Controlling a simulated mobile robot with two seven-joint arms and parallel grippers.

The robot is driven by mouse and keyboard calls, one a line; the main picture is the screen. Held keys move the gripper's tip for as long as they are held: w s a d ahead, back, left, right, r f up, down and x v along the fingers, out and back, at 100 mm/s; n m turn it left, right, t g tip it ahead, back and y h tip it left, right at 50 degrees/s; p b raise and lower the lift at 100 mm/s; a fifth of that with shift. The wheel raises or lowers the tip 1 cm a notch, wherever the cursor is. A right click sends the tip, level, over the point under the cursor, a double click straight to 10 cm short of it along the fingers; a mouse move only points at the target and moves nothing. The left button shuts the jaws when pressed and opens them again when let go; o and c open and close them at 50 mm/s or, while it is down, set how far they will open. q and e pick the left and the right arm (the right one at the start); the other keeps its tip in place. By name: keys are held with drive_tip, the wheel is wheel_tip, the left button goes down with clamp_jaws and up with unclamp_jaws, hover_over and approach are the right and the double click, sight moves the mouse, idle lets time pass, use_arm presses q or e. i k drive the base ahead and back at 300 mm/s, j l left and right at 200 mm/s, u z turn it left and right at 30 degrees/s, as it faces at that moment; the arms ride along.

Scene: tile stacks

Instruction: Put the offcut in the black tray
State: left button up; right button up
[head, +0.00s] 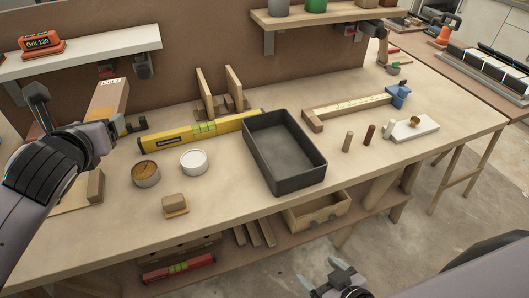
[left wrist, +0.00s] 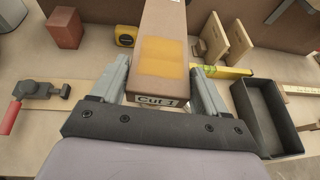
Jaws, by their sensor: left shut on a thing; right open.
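The offcut appears to be the long brown wooden block (head: 110,97) marked "Cut 1", at the left of the bench. In the left wrist view the block (left wrist: 160,60) shows an orange patch and sits between both fingers. My left gripper (head: 82,122) is shut on it; its fingers also show in the left wrist view (left wrist: 160,92). The black tray (head: 300,176) is on the bench, right of the gripper, and is empty. It also shows at the right of the left wrist view (left wrist: 268,120). My right gripper (head: 338,278) is open and empty, low in front of the bench.
A yellow level (head: 200,131) lies between the block and the tray. Two round tins (head: 194,162) and a small wooden block (head: 175,205) stand in front of it. Several small pegs (head: 369,134) and a white slab (head: 415,129) are right of the tray. A shelf (head: 90,53) overhangs at back left.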

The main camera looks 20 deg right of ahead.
sight(281, 155)
drive_tip(key=l+z, duration=0.2)
drive_tip(key=l, duration=0.45)
drive_tip(key=i+l+z, duration=0.15)
drive_tip(key=l, duration=0.45)
